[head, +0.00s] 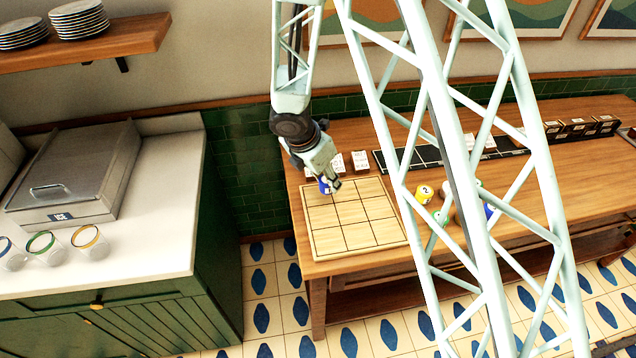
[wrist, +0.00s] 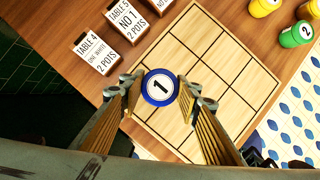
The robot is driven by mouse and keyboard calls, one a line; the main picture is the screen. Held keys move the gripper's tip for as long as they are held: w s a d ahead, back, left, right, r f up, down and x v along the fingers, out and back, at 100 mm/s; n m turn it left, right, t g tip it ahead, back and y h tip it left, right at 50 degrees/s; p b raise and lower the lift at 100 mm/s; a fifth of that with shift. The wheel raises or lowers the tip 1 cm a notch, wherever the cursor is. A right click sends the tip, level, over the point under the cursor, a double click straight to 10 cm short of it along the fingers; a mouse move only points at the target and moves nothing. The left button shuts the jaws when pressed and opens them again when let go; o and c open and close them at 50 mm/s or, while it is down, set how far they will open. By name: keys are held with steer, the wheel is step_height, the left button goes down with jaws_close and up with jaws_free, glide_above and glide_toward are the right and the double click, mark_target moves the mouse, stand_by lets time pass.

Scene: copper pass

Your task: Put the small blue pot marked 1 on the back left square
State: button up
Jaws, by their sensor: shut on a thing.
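The small blue pot marked 1 (wrist: 160,87) is between the fingers of my gripper (wrist: 162,92), its white top facing the wrist camera. In the head view the pot (head: 324,186) shows as a small patch of blue beneath my gripper (head: 331,184). My gripper is shut on it. The pale wooden board (head: 358,214) with a three-by-three grid lies on the counter. The pot is over the back left square, near the board's back left corner. Whether it touches the board I cannot tell. The fingers and pot partly hide that square.
White cards (wrist: 97,52) stand just behind the board. A yellow pot marked 2 (head: 424,193) and green pots (wrist: 297,35) stand right of the board, with another blue one partly hidden by my column. A dark strip (head: 400,157) lies behind. The board's other squares are empty.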

steer(key=shift+w+a+f+p, duration=0.1)
steer(key=shift+w+a, duration=0.15)
steer(key=shift+a, duration=0.25)
steer(key=shift+w+a+p, duration=0.1)
steer(key=shift+w+a, duration=0.15)
steer(key=shift+a, duration=0.2)
steer(key=shift+w+a+f+p, duration=0.1)
steer(key=shift+w+a, duration=0.15)
steer(key=shift+a, duration=0.25)
steer(key=shift+f, duration=1.7)
steer(key=shift+f+b, duration=0.15)
steer(key=shift+b, duration=0.25)
steer(key=o, duration=0.9)
steer(key=shift+r, duration=0.2)
steer(key=shift+s+a+r+p, duration=0.15)
steer(key=shift+r+p, duration=0.15)
steer(key=shift+r, duration=0.35)
steer(key=p+v, duration=0.1)
steer(key=v, duration=0.9)
steer(key=shift+r, duration=0.25)
